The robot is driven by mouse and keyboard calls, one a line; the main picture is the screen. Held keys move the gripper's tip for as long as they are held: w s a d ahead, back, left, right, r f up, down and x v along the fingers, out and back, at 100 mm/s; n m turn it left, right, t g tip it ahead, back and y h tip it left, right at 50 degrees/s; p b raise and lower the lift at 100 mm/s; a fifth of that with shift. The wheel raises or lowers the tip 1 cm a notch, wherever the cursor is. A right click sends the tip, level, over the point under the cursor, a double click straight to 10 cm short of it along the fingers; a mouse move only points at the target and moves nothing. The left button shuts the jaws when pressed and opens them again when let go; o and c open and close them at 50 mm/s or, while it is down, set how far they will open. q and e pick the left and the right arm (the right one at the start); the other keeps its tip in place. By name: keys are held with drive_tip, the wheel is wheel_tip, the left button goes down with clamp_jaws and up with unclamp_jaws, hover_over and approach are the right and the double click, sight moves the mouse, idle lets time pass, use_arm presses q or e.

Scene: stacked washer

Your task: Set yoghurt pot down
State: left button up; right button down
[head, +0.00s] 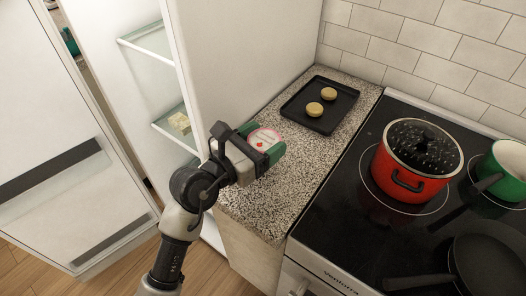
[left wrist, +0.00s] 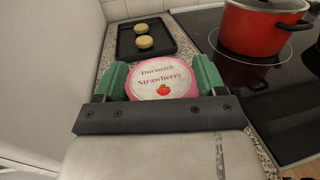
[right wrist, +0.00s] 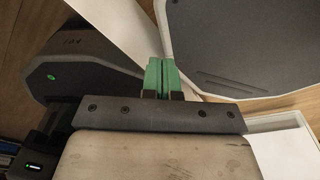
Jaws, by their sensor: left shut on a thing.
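The yoghurt pot (head: 264,138) has a round white and pink lid with a strawberry label. It also shows in the left wrist view (left wrist: 161,80), lid facing the camera. My left gripper (head: 262,145) is shut on the pot, with one green finger on each side of it. The gripper is over the speckled worktop (head: 262,205), in front of the black tray. I cannot tell whether the pot's base touches the worktop. My right gripper (right wrist: 161,75) shows only in the right wrist view, with its green fingers together and nothing visible between them.
A black tray (head: 294,108) with two round buns (head: 314,109) lies at the back of the worktop. A red pot (head: 402,188) and a dark pan (head: 490,265) stand on the hob to the right. An open fridge (head: 165,75) is at left. The worktop's front part is bare.

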use_arm(q)
drive_tip(key=shift+f, duration=1.6)
drive_tip(key=shift+f+b, duration=0.15)
drive_tip(key=shift+b, duration=0.15)
drive_tip(key=o, duration=1)
drive_tip(key=b+v, duration=0.1)
drive_tip(key=v, duration=1)
drive_tip(key=shift+s+a, duration=0.4)
